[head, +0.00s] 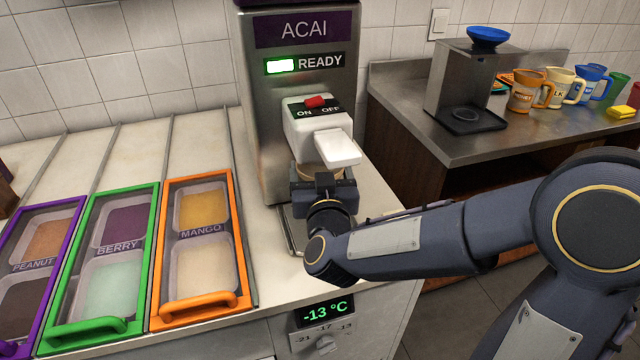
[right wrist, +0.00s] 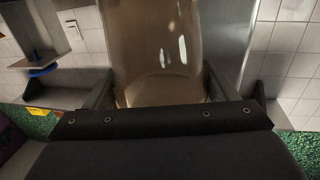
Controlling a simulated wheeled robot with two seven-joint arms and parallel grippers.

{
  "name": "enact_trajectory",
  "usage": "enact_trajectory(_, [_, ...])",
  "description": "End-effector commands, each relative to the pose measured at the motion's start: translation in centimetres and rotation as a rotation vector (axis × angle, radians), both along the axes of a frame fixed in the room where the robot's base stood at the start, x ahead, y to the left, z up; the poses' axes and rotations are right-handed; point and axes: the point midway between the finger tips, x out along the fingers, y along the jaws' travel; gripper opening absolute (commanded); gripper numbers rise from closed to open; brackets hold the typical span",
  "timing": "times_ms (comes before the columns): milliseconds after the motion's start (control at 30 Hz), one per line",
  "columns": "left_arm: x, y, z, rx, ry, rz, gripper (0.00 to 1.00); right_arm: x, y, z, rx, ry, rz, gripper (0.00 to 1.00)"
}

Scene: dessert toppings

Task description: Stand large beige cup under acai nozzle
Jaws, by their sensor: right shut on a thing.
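The acai machine (head: 258,110) stands at the back of the counter, with its sign, a lit READY light and a red switch (head: 315,101). Its white nozzle housing (head: 322,135) juts forward. My right gripper (head: 322,183) is under the nozzle and shut on the beige cup. Only a small part of the cup (head: 308,171) shows in the head view, behind the gripper. In the right wrist view the cup (right wrist: 160,50) is large, translucent and between both fingers. Its contact with the drip tray (head: 292,228) is hidden. My left gripper is not in view.
Topping bins with purple, green (head: 152,215) and orange (head: 225,215) frames lie left of the machine. A -13 °C display (head: 325,311) is on the counter front. A steel dispenser (head: 466,85) and several mugs (head: 528,92) stand on the right counter.

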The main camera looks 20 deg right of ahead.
Motion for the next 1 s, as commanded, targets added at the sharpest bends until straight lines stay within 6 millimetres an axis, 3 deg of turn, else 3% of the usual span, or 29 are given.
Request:
enact_trajectory(33, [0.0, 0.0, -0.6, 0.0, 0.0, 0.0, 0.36, -0.1, 0.1, -1.6, -0.006, 0.009, 0.003, 0.42])
enact_trajectory(133, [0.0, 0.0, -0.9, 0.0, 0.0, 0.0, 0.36, -0.1, 0.1, -3.0, -0.004, 0.008, 0.003, 0.42])
enact_trajectory(533, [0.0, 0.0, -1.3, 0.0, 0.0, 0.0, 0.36, -0.2, 0.1, -3.6, -0.001, 0.003, 0.003, 0.41])
enact_trajectory(567, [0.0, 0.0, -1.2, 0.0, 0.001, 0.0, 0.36, -0.2, 0.1, -3.6, -0.001, 0.003, 0.003, 0.81])
enact_trajectory(700, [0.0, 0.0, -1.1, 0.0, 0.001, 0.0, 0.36, -0.2, 0.1, -3.4, -0.001, 0.004, 0.003, 0.99])
enact_trajectory(1000, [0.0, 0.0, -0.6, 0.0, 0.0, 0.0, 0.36, -0.2, 0.1, -2.9, -0.001, 0.003, 0.003, 1.0])
